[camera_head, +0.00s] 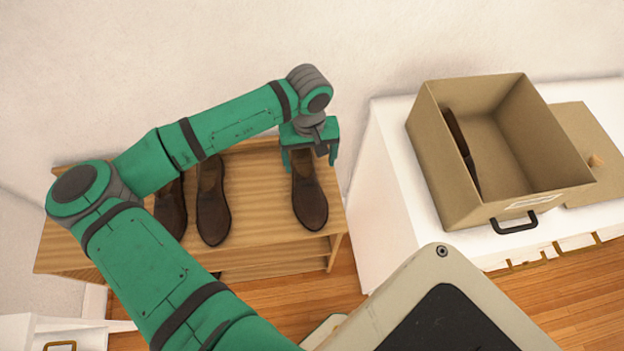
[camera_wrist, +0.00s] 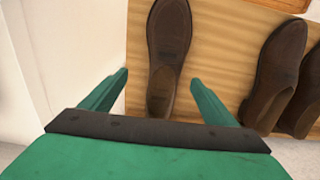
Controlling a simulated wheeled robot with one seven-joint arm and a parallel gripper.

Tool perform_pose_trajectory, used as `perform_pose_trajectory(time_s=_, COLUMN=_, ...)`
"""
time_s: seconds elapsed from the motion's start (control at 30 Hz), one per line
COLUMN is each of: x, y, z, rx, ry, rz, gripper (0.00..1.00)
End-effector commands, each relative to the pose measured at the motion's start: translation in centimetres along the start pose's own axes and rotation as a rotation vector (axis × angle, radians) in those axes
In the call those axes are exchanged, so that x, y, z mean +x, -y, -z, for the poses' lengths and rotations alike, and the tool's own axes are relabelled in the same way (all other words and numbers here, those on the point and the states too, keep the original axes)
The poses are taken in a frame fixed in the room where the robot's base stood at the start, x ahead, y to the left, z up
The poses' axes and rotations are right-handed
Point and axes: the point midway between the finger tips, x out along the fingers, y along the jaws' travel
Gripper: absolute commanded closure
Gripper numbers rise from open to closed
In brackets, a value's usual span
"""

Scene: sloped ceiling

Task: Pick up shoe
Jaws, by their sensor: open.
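A dark brown shoe (camera_head: 309,203) sits at the right end of the top of a wooden shoe rack (camera_head: 262,190). My gripper (camera_head: 309,161) is above the heel end of this shoe, with its fingers spread on either side. In the wrist view the same shoe (camera_wrist: 168,50) lies between and beyond the two open fingers of my gripper (camera_wrist: 157,92), heel nearest. I cannot tell whether the fingers touch it. Two more brown shoes, one in the middle (camera_head: 212,205) and one farther left (camera_head: 171,208), stand on the rack; my arm partly covers the left one.
A white cabinet (camera_head: 385,190) stands right of the rack and bears an open cardboard box (camera_head: 440,150) with a dark, thin object inside. A pale wall (camera_head: 200,60) rises behind the rack. Wooden floor (camera_head: 560,290) shows at the front right.

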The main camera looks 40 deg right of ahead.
Motion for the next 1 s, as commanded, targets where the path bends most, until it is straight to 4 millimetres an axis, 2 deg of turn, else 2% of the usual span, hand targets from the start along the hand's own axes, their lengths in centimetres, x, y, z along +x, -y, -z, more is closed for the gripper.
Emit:
perform_pose_trajectory(time_s=0.3, x=4.2, y=0.4, z=0.0, rx=-0.004, ry=0.003, rz=0.007, gripper=0.19)
perform_pose_trajectory(time_s=0.57, x=6.0, y=0.5, z=0.0, rx=-0.002, ry=0.001, rz=0.006, gripper=0.19)
perform_pose_trajectory(time_s=0.8, x=9.2, y=1.1, z=0.0, rx=-0.002, ry=0.002, rz=0.006, gripper=0.19)
perform_pose_trajectory(time_s=1.0, x=10.5, y=1.1, z=0.1, rx=-0.003, ry=0.000, rz=0.005, gripper=0.19)
